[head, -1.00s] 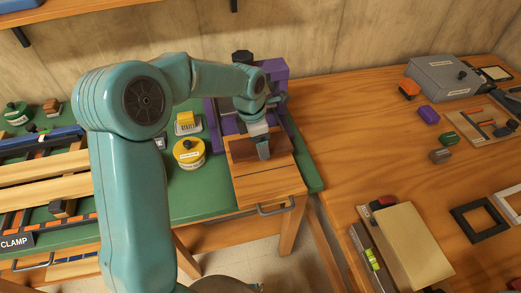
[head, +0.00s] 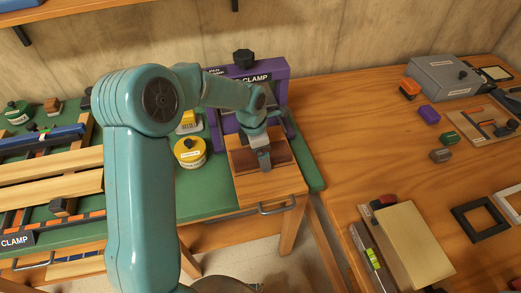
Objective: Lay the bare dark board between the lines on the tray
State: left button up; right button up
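The dark brown board (head: 281,158) is at the wooden tray (head: 272,186), in the middle of the view. I cannot tell whether it touches the tray. My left gripper (head: 264,158) comes down on the board from above. One finger shows in front of the board, and the gripper looks shut on it; the other finger is hidden. The front part of the tray is bare. The lines on the tray are not clear from here. My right gripper is not in view.
A purple clamp (head: 281,75) stands behind the tray, and a yellow round tin (head: 189,152) is to its left. A metal handle (head: 276,208) sticks out in front. To the right, the wooden table (head: 350,130) has free room; a pale block (head: 412,243) lies nearer.

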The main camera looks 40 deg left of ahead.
aim_at(254, 156)
pick_arm(q)
jog(key=shift+r, duration=0.4)
notch_tip(254, 156, up, 12)
jog(key=s+a, duration=0.1)
jog(key=shift+s+f, duration=0.25)
jog(key=shift+w+a, duration=0.1)
